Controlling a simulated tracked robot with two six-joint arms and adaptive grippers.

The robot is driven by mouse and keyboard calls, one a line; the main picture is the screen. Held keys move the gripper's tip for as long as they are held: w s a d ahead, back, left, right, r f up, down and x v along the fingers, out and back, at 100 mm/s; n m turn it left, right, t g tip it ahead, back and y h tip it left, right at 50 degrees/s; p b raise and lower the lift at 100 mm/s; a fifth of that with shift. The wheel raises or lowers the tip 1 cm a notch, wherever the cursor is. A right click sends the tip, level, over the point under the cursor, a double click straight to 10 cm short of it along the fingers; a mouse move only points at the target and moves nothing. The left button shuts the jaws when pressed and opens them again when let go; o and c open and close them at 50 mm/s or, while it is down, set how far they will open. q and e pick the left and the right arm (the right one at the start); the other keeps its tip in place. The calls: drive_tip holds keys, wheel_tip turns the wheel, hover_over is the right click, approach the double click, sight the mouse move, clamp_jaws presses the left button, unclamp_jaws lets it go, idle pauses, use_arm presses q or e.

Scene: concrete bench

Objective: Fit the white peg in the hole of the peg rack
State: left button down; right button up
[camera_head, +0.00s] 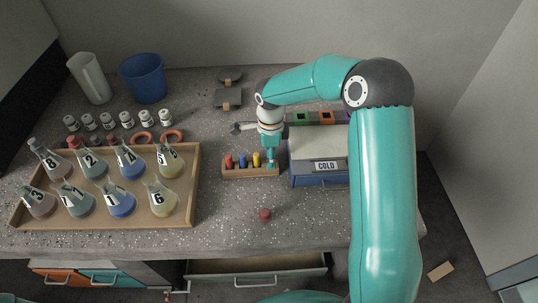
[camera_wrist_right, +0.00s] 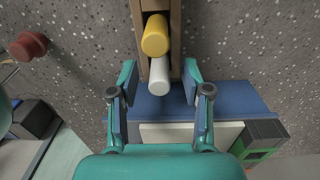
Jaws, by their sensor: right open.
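The wooden peg rack (camera_head: 250,173) stands mid-bench with a red peg (camera_head: 228,160), a blue peg (camera_head: 242,160) and a yellow peg (camera_head: 256,159) upright in it. My right gripper (camera_head: 271,163) points down over the rack's right end. In the right wrist view the white peg (camera_wrist_right: 159,76) stands at the rack's end beside the yellow peg (camera_wrist_right: 155,36), with rack wood on both sides of it. My right gripper (camera_wrist_right: 160,72) is open, one finger on each side of the white peg, with gaps. The hole under it is hidden. My left gripper is out of view.
A box marked COLD (camera_head: 318,181) stands close right of the rack. A wooden tray (camera_head: 190,205) of numbered flasks lies to the left. A small red object (camera_head: 265,214) lies in front. The bench between tray and red object is clear.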

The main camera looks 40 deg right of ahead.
wheel_tip(320, 180, up, 12)
idle(0.5)
drive_tip(key=shift+w+f, duration=0.1)
